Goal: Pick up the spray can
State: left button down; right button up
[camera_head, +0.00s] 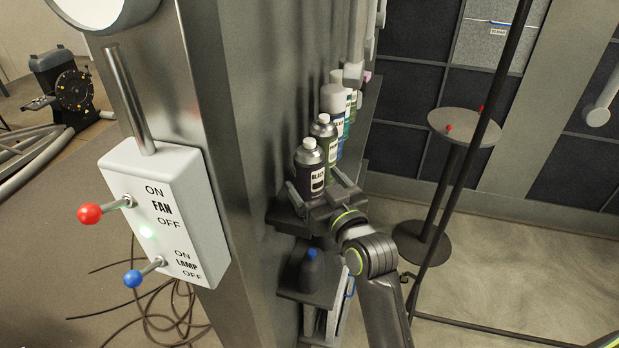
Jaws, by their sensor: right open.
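A row of several spray cans stands upright on a narrow shelf against the grey metal wall. The nearest spray can (309,170) is dark with a white label reading "BLACK" and a light cap. A green-labelled spray can (325,137) stands behind it, with more cans further back. My right gripper (313,191) is open at the nearest can, with one finger on each side of its lower part. I cannot tell whether the fingers touch it. My left gripper is not in view.
A switch box (165,212) with red and blue toggles is mounted on the pillar at left. A small lower shelf (312,287) holds a dark blue-tipped bottle (311,270). A round stand (464,127) and a thin dark pole are at right. Open floor lies between.

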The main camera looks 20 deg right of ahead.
jog(key=shift+w+a+p, duration=0.15)
jog(key=shift+w+p, duration=0.1)
jog(key=shift+w, duration=0.65)
jog(key=shift+w+a+p, duration=0.1)
jog(key=shift+w+p, duration=0.15)
jog(key=shift+w, duration=0.65)
jog(key=c, duration=1.2)
